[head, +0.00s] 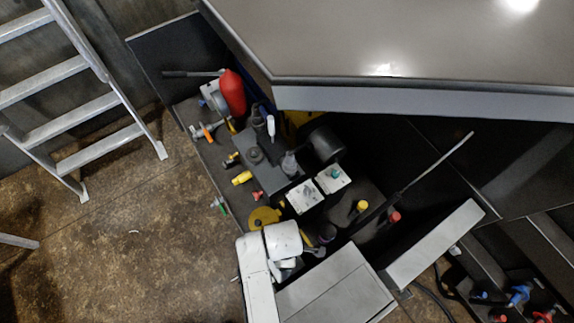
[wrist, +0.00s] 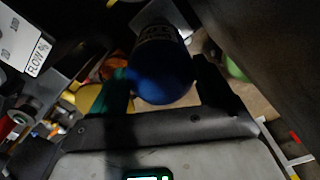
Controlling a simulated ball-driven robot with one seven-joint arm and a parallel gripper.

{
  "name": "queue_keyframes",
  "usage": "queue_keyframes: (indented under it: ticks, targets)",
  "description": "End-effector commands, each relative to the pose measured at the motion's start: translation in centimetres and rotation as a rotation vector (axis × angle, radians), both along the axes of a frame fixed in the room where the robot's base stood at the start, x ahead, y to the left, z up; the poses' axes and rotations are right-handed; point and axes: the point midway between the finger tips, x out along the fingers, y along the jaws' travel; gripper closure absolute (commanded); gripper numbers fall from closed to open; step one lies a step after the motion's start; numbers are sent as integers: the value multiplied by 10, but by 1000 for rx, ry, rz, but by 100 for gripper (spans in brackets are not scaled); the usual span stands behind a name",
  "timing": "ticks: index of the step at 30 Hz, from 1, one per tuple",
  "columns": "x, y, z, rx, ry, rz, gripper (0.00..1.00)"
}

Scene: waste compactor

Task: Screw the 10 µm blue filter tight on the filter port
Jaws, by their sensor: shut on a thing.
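The blue filter (wrist: 160,72) is a dark blue cylinder with faint pale print near its top, in the middle of the wrist view. My gripper (wrist: 164,86) is shut on it, with one dark green finger on each side. The picture is too dark to read the micron rating. The filter port cannot be made out, and I cannot tell whether the filter touches it. In the head view, my white arm and gripper (head: 290,263) reach into the machine's open bay at the lower middle and hide most of the filter.
A yellow round part (head: 263,217) lies just left above my gripper. White labelled boxes (head: 304,197), a red cylinder (head: 232,93) and several coloured valves crowd the bay. A grey open panel (head: 435,245) stands to the right.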

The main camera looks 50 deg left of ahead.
Motion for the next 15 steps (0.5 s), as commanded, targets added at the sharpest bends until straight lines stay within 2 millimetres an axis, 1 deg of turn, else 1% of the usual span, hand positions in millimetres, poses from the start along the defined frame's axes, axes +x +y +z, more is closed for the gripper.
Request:
queue_keyframes:
  ticks: [7, 15]
  targets:
    - [3, -2, 2, -1, -1, 2, 50]
    - [3, -1, -24, 0, -1, 3, 50]
